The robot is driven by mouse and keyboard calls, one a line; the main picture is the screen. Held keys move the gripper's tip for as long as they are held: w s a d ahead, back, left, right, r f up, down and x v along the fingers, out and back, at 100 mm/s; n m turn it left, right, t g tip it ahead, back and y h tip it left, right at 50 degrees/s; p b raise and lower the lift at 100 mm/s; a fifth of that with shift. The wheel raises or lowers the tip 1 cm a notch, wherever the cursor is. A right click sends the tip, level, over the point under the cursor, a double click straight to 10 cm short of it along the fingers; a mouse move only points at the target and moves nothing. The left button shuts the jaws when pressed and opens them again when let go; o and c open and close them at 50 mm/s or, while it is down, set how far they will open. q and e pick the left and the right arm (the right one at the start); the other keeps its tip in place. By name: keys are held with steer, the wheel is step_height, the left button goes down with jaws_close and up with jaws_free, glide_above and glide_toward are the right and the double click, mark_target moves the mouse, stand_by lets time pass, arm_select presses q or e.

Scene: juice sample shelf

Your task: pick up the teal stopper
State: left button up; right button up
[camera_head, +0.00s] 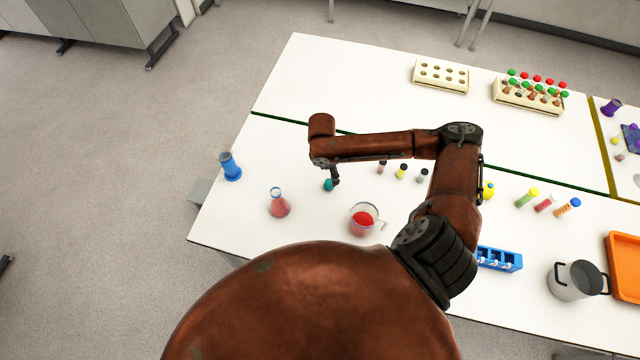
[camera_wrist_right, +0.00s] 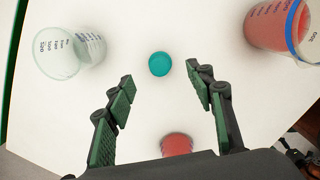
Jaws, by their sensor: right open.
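The teal stopper (camera_head: 328,185) is a small rounded piece on the white table, left of the beaker of red liquid. In the right wrist view the teal stopper (camera_wrist_right: 160,64) shows whole, centred just beyond the fingertips. My right gripper (camera_head: 335,180) points down right beside it in the head view, partly overlapping it. In the right wrist view my right gripper (camera_wrist_right: 160,78) is open, one finger to each side of the stopper, with nothing held. My left gripper is not in view.
A flask of red liquid (camera_head: 279,207) and a beaker of red liquid (camera_head: 363,220) stand close by. Small capped vials (camera_head: 401,172) are to the right. A clear beaker (camera_wrist_right: 68,52) shows in the wrist view.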

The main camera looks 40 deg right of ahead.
mark_target(329, 181)
steer(key=f, duration=0.3)
steer(key=f+p, duration=0.1)
steer(key=f, duration=0.3)
steer(key=shift+w+d+p, duration=0.1)
steer(key=shift+d+p, duration=0.1)
steer(key=shift+p, duration=0.1)
steer(key=shift+f, duration=0.2)
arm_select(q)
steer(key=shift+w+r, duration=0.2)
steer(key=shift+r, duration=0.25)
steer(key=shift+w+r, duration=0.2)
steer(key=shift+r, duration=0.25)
arm_select(e)
steer(key=shift+c, duration=0.3)
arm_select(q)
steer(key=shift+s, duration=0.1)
arm_select(e)
steer(key=c, duration=1.1)
